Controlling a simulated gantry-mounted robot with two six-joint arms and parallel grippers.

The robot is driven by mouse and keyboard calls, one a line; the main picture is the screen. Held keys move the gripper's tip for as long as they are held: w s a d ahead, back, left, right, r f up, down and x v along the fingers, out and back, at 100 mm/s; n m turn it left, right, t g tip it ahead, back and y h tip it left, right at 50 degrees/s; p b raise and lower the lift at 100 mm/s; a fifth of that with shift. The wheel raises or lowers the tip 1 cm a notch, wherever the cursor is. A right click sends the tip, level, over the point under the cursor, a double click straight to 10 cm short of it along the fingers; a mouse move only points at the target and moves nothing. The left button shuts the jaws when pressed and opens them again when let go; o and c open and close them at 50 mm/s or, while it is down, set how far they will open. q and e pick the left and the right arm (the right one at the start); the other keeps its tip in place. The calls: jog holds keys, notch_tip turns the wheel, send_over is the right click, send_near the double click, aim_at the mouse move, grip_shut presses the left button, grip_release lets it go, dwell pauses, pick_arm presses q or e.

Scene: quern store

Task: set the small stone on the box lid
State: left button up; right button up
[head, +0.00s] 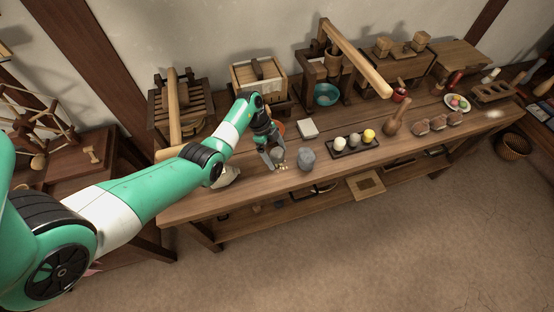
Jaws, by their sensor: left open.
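My left gripper (275,158) is open, low over the near part of the long wooden table, left of centre. A small pale rounded thing (279,154) shows at its fingers; I cannot tell whether it lies between them. A grey rounded stone (307,160) stands on the table just right of the gripper, apart from it. A small cream-coloured flat box (308,128) lies behind the stone. Farther back is a wooden box with a pale top (258,72). I cannot tell which of these tops is the box lid. My right gripper is out of view.
A dark tray (344,153) with several round things sits right of the stone. A wooden pestle-like tool (397,118) and brown lumps (438,123) lie farther right. A turquoise bowl (325,95) stands behind, under a wooden lever press (355,58).

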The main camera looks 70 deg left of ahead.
aim_at(279, 152)
pick_arm(q)
jog(key=shift+r, duration=0.1)
grip_shut()
dwell(0.4)
jog(key=shift+r+p, duration=0.5)
jog(key=shift+p, duration=0.1)
notch_tip(279, 152, up, 3)
jog(key=shift+w+f+p, duration=0.1)
jog(key=shift+p, duration=1.15)
jog(key=s+d+r+p, duration=0.9)
jog(key=d+p, duration=0.1)
jog(key=p, duration=0.1)
jog(key=shift+s+d+p, duration=0.2)
jog(key=shift+d+p, duration=0.05)
jog(key=shift+p, duration=0.05)
